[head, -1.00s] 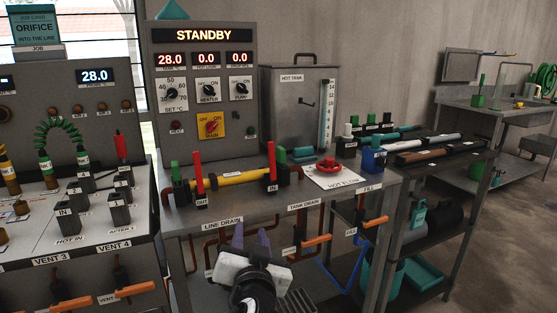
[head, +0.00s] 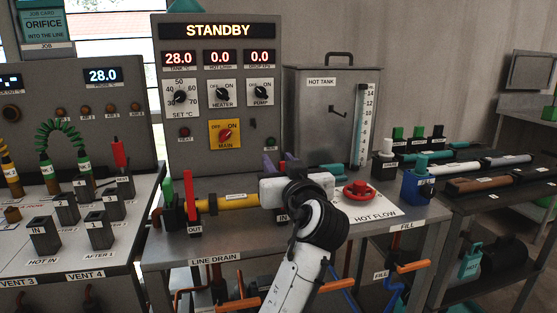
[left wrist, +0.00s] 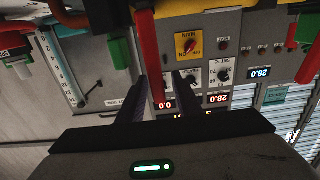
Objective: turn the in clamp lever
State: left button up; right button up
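The in clamp lever is the red upright lever (left wrist: 149,55) in the left wrist view, which is upside down. It reaches between the two purple fingers of my left gripper (left wrist: 152,95), which stand apart with gaps beside it. In the head view my left gripper (head: 279,164) and wrist cover this lever; the IN label (head: 282,218) shows below. The yellow pipe piece (head: 238,202) lies in the clamps. The out clamp lever (head: 190,190), also red, stands upright at its left end. It shows at the right edge of the left wrist view (left wrist: 308,62). My right gripper is not in view.
The control panel with the main switch (head: 225,134) rises behind the pipe. The hot tank (head: 318,115) stands behind right. A red hand wheel (head: 361,190) and a blue fitting (head: 416,187) are right of my wrist. A green lever (head: 168,192) stands beside the out clamp.

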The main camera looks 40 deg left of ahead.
pick_arm(q)
jog(key=shift+w+a, duration=0.4)
jog(key=shift+a, duration=0.05)
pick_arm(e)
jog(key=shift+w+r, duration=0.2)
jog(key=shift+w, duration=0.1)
pick_arm(q)
grip_shut()
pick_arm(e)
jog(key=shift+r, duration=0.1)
